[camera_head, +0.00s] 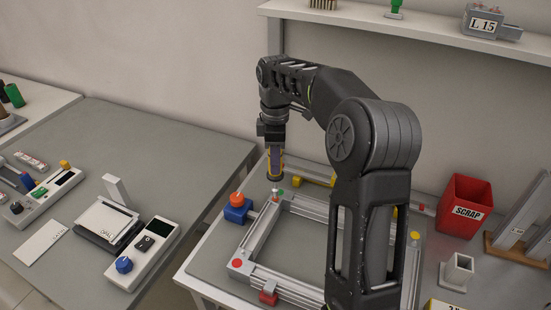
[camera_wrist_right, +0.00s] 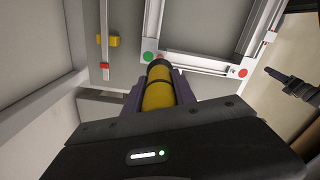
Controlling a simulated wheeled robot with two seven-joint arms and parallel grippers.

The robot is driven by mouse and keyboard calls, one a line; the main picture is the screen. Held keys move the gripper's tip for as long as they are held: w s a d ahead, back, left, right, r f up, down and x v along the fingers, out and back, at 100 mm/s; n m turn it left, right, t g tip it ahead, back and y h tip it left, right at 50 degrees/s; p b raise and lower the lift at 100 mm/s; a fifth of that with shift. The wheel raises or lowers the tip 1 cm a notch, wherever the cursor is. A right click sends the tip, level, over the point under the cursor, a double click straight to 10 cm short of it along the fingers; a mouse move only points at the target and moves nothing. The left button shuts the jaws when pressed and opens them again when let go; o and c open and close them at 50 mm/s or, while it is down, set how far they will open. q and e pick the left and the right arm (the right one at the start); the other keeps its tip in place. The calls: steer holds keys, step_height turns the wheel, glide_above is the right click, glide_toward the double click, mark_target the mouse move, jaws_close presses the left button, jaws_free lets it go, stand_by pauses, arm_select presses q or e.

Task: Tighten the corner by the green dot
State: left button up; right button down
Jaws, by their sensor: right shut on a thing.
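The light metal frame (camera_head: 262,225) lies on the grey bench, with coloured dots at its corners. The green dot (camera_head: 281,192) is at its far left corner; it also shows in the wrist view (camera_wrist_right: 148,57). My right gripper (camera_head: 274,165) is shut on a yellow tool with dark bands (camera_wrist_right: 158,92), which points down, upright, over that corner. The tool's dark end is close beside the green dot in the wrist view. A small pale part shows below the tool in the head view; I cannot tell whether they touch.
A blue block with an orange-red knob (camera_head: 237,205) stands at the frame's left side. A red block (camera_head: 268,297) is at its front. Yellow blocks (camera_head: 313,181) lie behind. A red SCRAP bin (camera_head: 464,206) stands right. My right arm hides the frame's right part.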

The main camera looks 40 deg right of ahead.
stand_by(0.4)
steer(key=shift+f+b, duration=0.65)
steer(key=shift+f, duration=0.55)
stand_by(0.4)
steer(key=shift+s+a+f, duration=0.1)
steer(key=shift+s+f, duration=0.05)
steer(key=shift+f, duration=0.05)
stand_by(1.1)
